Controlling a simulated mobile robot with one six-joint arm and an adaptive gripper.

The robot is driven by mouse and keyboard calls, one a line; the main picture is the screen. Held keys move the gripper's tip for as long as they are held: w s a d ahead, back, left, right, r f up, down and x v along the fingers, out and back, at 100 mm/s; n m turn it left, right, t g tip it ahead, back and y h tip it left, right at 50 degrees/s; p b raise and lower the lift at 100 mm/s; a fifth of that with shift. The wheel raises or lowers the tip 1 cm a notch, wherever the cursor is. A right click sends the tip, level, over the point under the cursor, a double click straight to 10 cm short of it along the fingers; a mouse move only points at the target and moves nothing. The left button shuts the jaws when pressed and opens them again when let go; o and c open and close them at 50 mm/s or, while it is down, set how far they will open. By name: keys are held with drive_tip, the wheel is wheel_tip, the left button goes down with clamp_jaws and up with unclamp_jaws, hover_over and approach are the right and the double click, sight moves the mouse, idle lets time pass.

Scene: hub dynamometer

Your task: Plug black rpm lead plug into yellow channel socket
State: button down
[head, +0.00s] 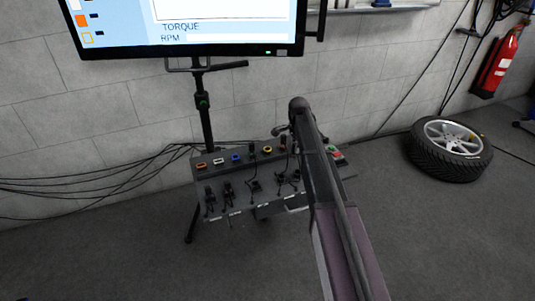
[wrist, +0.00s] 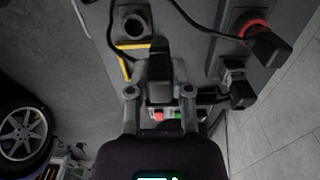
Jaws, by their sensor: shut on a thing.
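My gripper (wrist: 159,82) is shut on a black plug (wrist: 158,62), with one finger on each side of it. The plug's far end overlaps a yellow square outline (wrist: 131,46) on the grey panel. Only the outline's left and upper parts show; the rest is hidden behind the plug. I cannot tell whether the plug is in the socket or just in front of it. In the head view, a yellow-marked socket (head: 267,149) is in the top row of the panel (head: 225,205). My arm hides part of the panel's right side there.
In the wrist view, a black round socket (wrist: 132,20) lies close by, and a black plug (wrist: 268,46) sits at a red ring. Black cables cross the panel. In the head view, a monitor (head: 185,30) hangs above, and a wheel (head: 450,148) lies right on open floor.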

drive_tip(key=shift+w+a, duration=0.2)
drive_tip(key=shift+w, duration=0.45)
drive_tip(key=shift+w+a, duration=0.25)
drive_tip(key=shift+w, duration=0.4)
drive_tip(key=shift+w+a, duration=0.2)
drive_tip(key=shift+w, duration=0.45)
drive_tip(key=shift+a, duration=0.1)
drive_tip(key=s+a, duration=0.2)
drive_tip(key=a, duration=0.5)
drive_tip(key=shift+s, duration=0.15)
idle(0.4)
idle(0.5)
drive_tip(key=w+a, duration=0.2)
drive_tip(key=w, duration=0.5)
drive_tip(key=shift+w+a, duration=0.15)
drive_tip(key=shift+w, duration=0.05)
idle(1.0)
drive_tip(key=shift+f, duration=0.1)
idle(0.4)
drive_tip(key=shift+f+b, duration=0.35)
drive_tip(key=shift+b, duration=0.15)
